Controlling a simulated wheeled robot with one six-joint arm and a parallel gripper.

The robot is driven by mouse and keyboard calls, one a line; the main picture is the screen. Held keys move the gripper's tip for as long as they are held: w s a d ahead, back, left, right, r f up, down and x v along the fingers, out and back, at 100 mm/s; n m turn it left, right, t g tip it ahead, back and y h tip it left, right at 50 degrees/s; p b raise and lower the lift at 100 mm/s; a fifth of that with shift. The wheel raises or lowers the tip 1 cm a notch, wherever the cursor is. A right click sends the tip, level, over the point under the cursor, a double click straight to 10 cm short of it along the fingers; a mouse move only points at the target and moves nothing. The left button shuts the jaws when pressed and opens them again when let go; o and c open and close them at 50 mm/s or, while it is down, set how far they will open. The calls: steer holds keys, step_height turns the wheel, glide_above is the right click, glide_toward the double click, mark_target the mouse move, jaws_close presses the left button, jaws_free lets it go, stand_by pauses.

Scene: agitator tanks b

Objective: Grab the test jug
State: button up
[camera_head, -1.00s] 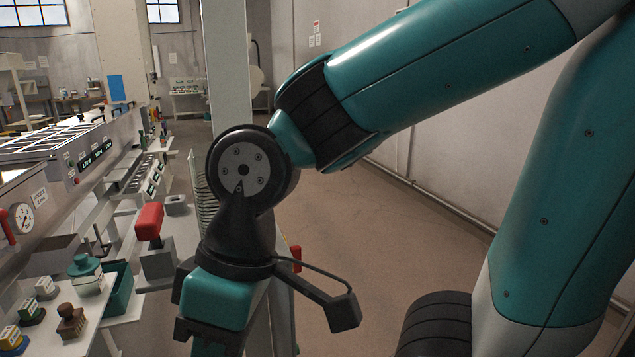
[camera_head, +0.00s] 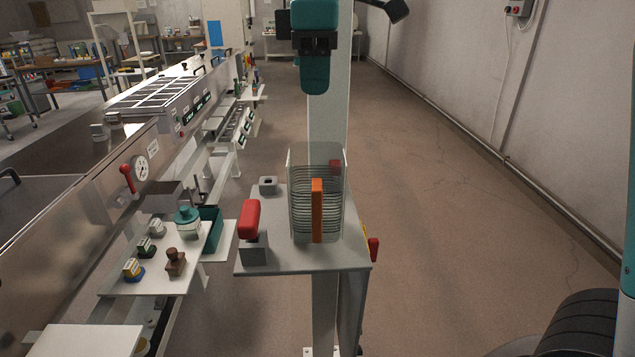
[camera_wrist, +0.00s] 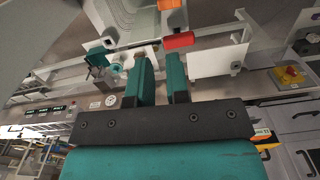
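The test jug (camera_head: 331,222) is a clear, ribbed vessel with an upright orange handle (camera_head: 317,205). It stands upright on a small grey post-mounted shelf (camera_head: 275,262). My gripper (camera_head: 315,88) hangs above and beyond the jug in the head view, apart from it. In the wrist view my gripper's two teal fingers (camera_wrist: 159,62) are spread with an empty gap between them. The jug (camera_wrist: 128,18) shows at the top of the wrist view, partly cut off, with its orange handle (camera_wrist: 168,4) at the edge.
A red-handled block (camera_head: 249,220) stands left of the jug, and a small grey block (camera_head: 268,186) behind it. A white shelf (camera_head: 140,283) holds a teal jar (camera_head: 187,221) and several small items. A post (camera_head: 327,135) rises behind the jug.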

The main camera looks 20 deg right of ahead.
steer(key=p, duration=0.2)
glide_above(317, 180)
step_height(317, 180, down, 12)
steer(key=r, duration=0.1)
steer(key=shift+f+p, duration=1)
steer(key=shift+f, duration=2)
steer(key=shift+w, duration=0.1)
jaws_close()
